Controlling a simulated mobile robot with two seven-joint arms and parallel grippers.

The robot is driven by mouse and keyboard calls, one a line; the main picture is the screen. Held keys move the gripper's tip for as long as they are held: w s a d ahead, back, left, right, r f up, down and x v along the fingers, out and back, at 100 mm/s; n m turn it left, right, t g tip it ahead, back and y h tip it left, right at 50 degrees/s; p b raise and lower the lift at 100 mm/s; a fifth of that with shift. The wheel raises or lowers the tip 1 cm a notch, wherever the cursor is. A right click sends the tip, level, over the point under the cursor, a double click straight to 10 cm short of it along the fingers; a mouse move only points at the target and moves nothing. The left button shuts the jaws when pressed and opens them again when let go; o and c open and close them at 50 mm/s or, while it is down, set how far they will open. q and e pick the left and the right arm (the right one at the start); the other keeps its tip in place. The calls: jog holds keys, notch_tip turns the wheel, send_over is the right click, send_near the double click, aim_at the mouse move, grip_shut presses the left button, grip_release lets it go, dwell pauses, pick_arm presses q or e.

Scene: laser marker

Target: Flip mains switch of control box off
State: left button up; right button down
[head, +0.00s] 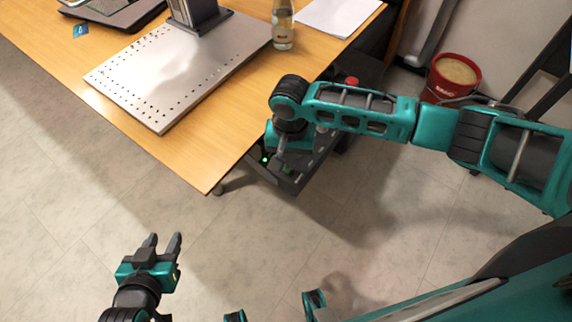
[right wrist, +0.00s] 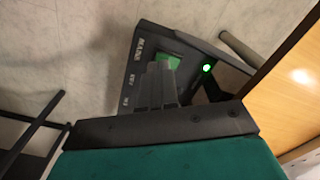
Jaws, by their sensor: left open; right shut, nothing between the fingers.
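The dark control box (head: 290,182) stands low beside the table's right edge, partly hidden by my right arm in the head view. In the right wrist view, the control box (right wrist: 144,72) has a green switch (right wrist: 168,60), partly covered by the fingers, and a lit green lamp (right wrist: 207,68). The lamp also shows in the head view (head: 265,159). My right gripper (right wrist: 160,72) is shut and empty, its tips at or just over the switch; I cannot tell whether they touch. My left gripper (head: 163,239) is open and empty over the floor at lower left.
The wooden table (head: 190,165) carries a perforated metal plate (head: 160,85), a bottle (head: 283,25), paper (head: 327,12) and a dark device (head: 115,10). A red knob (head: 352,80) shows behind my right arm. A red bucket (head: 452,78) stands at right. Floor at left is clear.

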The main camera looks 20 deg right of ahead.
jog(key=shift+f+b, duration=0.4)
jog(key=shift+f, duration=0.7)
dwell(0.9)
notch_tip(320, 180, up, 2)
jog(key=p, duration=0.3)
jog(key=shift+r, duration=0.25)
notch_tip(320, 180, up, 3)
jog(key=p, duration=0.3)
jog(key=shift+f, duration=0.2)
jog(key=shift+r+p, duration=0.75)
jog(key=shift+r, duration=0.25)
